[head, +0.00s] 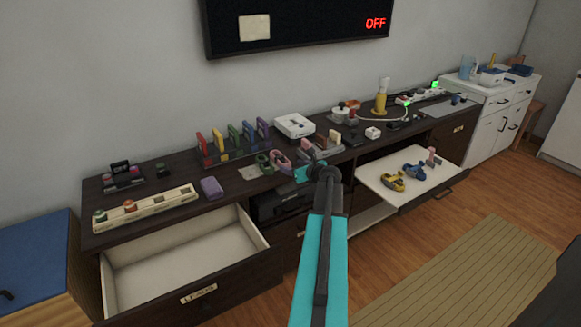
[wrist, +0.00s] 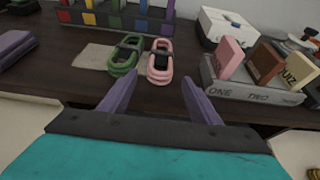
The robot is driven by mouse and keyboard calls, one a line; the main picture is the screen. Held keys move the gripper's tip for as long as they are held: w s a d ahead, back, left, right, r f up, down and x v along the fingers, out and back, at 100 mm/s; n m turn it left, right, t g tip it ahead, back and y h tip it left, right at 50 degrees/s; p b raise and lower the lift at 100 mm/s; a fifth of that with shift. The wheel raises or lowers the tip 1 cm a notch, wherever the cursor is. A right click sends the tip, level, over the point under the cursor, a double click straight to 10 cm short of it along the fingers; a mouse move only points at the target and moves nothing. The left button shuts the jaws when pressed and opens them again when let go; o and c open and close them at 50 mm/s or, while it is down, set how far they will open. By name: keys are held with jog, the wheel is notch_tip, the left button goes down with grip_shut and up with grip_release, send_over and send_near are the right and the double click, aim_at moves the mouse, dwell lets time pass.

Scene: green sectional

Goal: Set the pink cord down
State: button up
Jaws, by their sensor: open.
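The pink cord (head: 281,161) is a coiled bundle lying on the dark cabinet top (head: 226,178). In the wrist view the pink cord (wrist: 160,62) lies just beyond my fingertips, close beside a green coiled cord (wrist: 126,55). A dark band crosses its middle. My gripper (wrist: 160,80) is open, with its two purple fingers apart and nothing held between them. In the head view my gripper (head: 308,170) is at the cabinet's front edge, to the right of the pink cord. My arm hides part of the cabinet front.
A flat beige card (wrist: 92,57) lies left of the green cord. A coloured rack (wrist: 115,14) stands behind. A grey tray (wrist: 250,93) with upright blocks stands to the right. An open drawer (head: 185,255) and a pulled-out white shelf (head: 400,165) jut out in front.

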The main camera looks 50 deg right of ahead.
jog(key=v, duration=0.8)
jog(key=shift+w, duration=0.1)
jog(key=shift+c, duration=0.3)
